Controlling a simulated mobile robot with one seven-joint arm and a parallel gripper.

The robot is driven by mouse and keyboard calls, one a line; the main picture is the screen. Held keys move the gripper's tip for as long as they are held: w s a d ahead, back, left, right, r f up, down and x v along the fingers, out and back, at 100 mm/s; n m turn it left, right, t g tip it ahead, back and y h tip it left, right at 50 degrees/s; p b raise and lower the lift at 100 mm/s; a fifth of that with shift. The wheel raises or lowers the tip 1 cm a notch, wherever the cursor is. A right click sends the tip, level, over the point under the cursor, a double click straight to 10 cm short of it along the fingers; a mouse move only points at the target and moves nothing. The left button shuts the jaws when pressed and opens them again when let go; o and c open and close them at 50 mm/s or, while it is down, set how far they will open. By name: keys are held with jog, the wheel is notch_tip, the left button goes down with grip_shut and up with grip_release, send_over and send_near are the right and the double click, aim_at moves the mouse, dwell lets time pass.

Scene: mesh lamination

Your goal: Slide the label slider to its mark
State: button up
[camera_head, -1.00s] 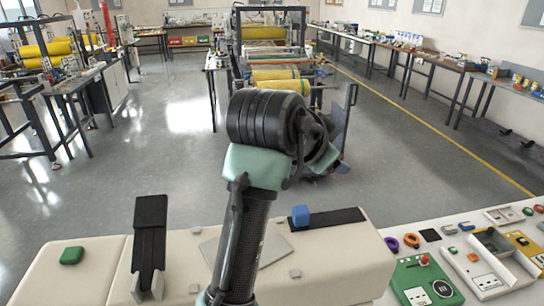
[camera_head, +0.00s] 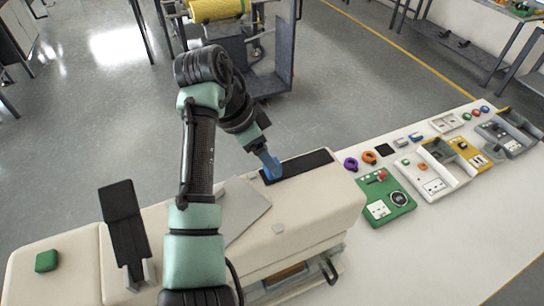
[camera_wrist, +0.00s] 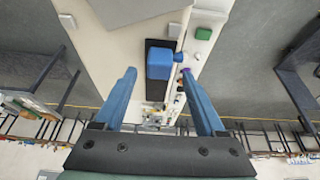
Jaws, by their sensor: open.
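The label slider shows as a blue block in the wrist view (camera_wrist: 165,62), at one end of a black track (camera_wrist: 159,45). The track shows in the head view (camera_head: 305,163) along the top of the cream machine, with the blue slider (camera_head: 273,173) at its left end. My gripper (camera_head: 266,155) is over that end. In the wrist view my gripper (camera_wrist: 158,71) is open, its two blue fingers on either side of the block in the picture. Gaps show on both sides; I cannot tell how far below the fingertips the block is. I cannot make out a mark.
A grey plate (camera_head: 248,210), a black upright lever (camera_head: 124,215) and a green button (camera_head: 47,261) are on the machine. To the right, a white bench (camera_head: 435,240) holds a green control panel (camera_head: 386,194), a purple ring (camera_head: 350,163) and an orange ring (camera_head: 369,157).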

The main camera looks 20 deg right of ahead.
jog(key=x, duration=0.3)
jog(key=shift+s+r+p, duration=0.1)
jog(key=shift+s+p, duration=0.1)
jog(key=shift+p, duration=0.2)
jog(key=shift+w+f, duration=0.15)
jog(key=shift+f, duration=0.15)
grip_shut()
jog(key=shift+d, duration=0.1)
dwell(0.8)
